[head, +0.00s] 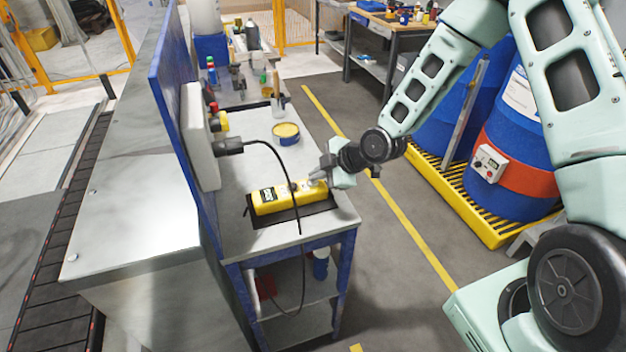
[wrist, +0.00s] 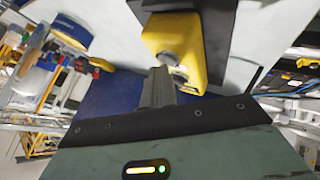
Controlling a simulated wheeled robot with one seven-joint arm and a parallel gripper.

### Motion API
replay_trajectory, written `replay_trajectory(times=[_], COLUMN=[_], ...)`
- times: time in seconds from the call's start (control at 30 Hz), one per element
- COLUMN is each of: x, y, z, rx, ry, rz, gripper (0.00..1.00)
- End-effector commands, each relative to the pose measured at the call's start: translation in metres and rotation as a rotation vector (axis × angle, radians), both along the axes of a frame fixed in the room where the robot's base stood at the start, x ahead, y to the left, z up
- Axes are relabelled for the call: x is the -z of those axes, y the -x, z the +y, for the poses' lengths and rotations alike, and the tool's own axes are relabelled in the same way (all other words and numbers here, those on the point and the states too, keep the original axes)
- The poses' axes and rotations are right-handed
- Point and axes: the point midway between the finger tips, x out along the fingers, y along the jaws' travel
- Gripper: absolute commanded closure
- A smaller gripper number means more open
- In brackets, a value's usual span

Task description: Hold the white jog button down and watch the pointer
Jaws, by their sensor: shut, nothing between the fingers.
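A yellow control box (head: 280,199) lies on a dark mat (head: 318,208) on the bench, with a small dark-framed display (head: 268,195) near its left end. In the wrist view the yellow box (wrist: 165,38) shows from its end, with a pale round button-like part (wrist: 180,73) beside my fingertips. My gripper (head: 316,177) is shut and empty at the right end of the box. Its closed fingers (wrist: 158,88) point at the box in the wrist view. I cannot tell whether they touch or press the button. The pointer is too small to read.
A black cable loops from the grey wall box (head: 200,135) across the bench front. Blue drums (head: 515,140) on a yellow pallet (head: 455,195) stand right. Floor between is clear.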

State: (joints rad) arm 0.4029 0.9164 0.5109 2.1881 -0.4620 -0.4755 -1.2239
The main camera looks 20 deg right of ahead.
Motion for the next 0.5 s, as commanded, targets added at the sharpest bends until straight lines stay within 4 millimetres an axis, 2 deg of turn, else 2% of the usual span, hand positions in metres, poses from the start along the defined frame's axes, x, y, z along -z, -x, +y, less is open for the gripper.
replay_trajectory(times=[0.23, 0.5], x=[-0.002, -0.017], y=[0.000, 0.000], z=[0.000, 0.000], rx=[0.000, -0.002], ry=[0.001, 0.001], rz=[0.001, 0.000], gripper=[1.00, 1.00])
